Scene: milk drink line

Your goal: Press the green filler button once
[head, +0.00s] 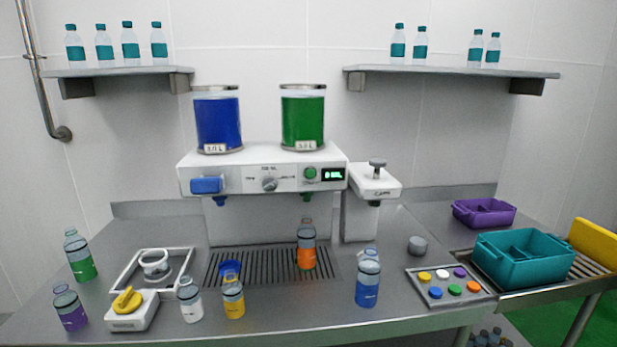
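The green filler button (310,173) is a small round button on the right part of the front of the white filler machine (230,175). It sits just left of a small dark display (334,174) with green digits too small to read. A green-filled tank (303,122) stands on the machine above it, and a green nozzle (306,197) hangs below. A bottle with an orange lower part (306,255) stands upright on the drain grate beneath that nozzle. Neither of my grippers shows in the head view.
A blue button (206,185) and a knob (269,184) share the machine's front. Several bottles, including a blue one (368,285), stand near the table's front. A capping unit (375,182) is right of the machine. Teal (525,265) and purple (484,215) crates are at right.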

